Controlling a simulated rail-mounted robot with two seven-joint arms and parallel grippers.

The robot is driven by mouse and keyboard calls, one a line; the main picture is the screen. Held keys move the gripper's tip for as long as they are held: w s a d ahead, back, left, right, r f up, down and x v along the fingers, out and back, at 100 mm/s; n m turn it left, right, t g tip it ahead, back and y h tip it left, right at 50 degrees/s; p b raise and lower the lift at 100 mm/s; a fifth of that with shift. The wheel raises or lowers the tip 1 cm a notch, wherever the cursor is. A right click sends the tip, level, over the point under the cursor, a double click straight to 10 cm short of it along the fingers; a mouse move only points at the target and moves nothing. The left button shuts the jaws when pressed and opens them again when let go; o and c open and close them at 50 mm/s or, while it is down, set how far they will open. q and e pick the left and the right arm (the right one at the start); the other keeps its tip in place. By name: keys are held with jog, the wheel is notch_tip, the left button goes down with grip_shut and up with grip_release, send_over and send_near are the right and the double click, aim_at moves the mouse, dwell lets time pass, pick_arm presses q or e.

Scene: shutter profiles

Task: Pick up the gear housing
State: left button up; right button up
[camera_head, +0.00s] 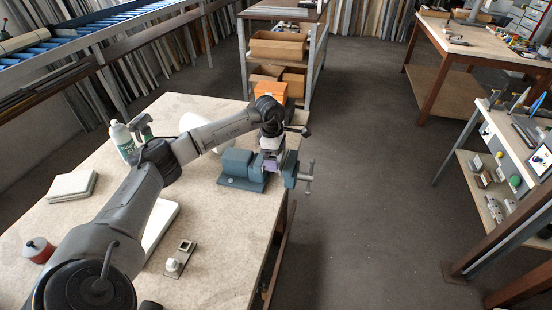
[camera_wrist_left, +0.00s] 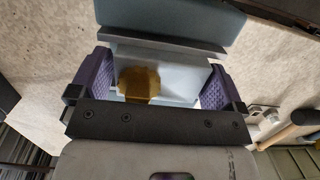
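The blue-grey bench vise (camera_head: 240,168) stands at the right edge of the workbench. My left gripper (camera_head: 271,160) points down at its jaws. In the left wrist view, the gripper's purple fingers (camera_wrist_left: 158,78) are wide apart, one on each side of a pale block with a brass-coloured rounded part (camera_wrist_left: 138,84). This seems to be the gear housing, between the vise jaws. I cannot tell whether the fingers touch it. In the head view the gripper largely hides it. My right gripper is not in view.
On the workbench (camera_head: 220,278) are a spray bottle (camera_head: 121,138), a stack of white tiles (camera_head: 72,186), a red-and-white container (camera_head: 38,250) and a small plate with parts (camera_head: 180,259). An orange box (camera_head: 270,92) is behind the vise.

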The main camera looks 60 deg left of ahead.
pick_arm(q)
jog(key=c, duration=0.9)
